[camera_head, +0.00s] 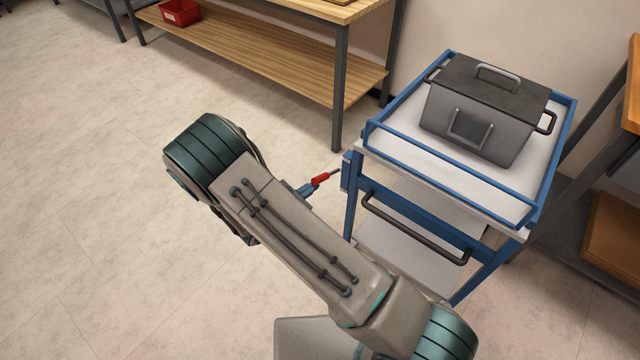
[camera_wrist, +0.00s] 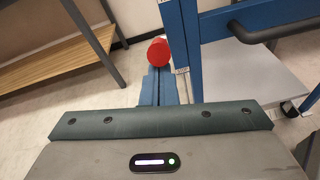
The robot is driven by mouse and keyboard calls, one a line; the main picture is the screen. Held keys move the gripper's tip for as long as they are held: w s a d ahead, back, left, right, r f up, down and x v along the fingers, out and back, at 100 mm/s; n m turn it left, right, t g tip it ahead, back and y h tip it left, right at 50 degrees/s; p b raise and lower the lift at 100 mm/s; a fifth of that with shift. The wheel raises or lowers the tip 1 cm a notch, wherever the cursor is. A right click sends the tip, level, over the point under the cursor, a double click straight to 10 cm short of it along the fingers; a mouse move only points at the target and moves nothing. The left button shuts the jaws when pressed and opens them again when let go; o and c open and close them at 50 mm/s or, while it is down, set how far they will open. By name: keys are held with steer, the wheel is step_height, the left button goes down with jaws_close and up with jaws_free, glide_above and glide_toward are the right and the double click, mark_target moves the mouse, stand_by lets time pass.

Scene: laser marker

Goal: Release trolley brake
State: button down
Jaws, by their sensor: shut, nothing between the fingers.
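The blue trolley (camera_head: 450,172) stands at the right in the head view, with a white top and a black push handle (camera_head: 415,232). The brake lever (camera_head: 321,178) has a red grip on a thin grey rod that reaches towards the trolley's left post. Its red end (camera_wrist: 158,52) shows in the wrist view, just beyond the fingertips. My gripper (camera_head: 308,188) is mostly hidden behind my arm in the head view. In the wrist view its blue fingers (camera_wrist: 158,76) are together and empty, in line with the red grip. I cannot tell whether they touch it.
A grey lidded box (camera_head: 480,112) sits on the trolley top. A wooden shelf bench (camera_head: 270,55) with a red bin (camera_head: 180,12) stands behind. Another wooden table (camera_head: 632,95) is close to the trolley's right. The floor on the left is clear.

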steer(key=shift+r, duration=0.1)
stand_by(0.4)
steer(key=s+a+f+b, duration=0.1)
steer(key=s+a+b, duration=0.1)
steer(key=s+a, duration=0.5)
steer(key=shift+s+a+f, duration=0.25)
steer(key=shift+a+f, duration=0.1)
steer(key=shift+a, duration=0.55)
steer(key=shift+r, duration=0.1)
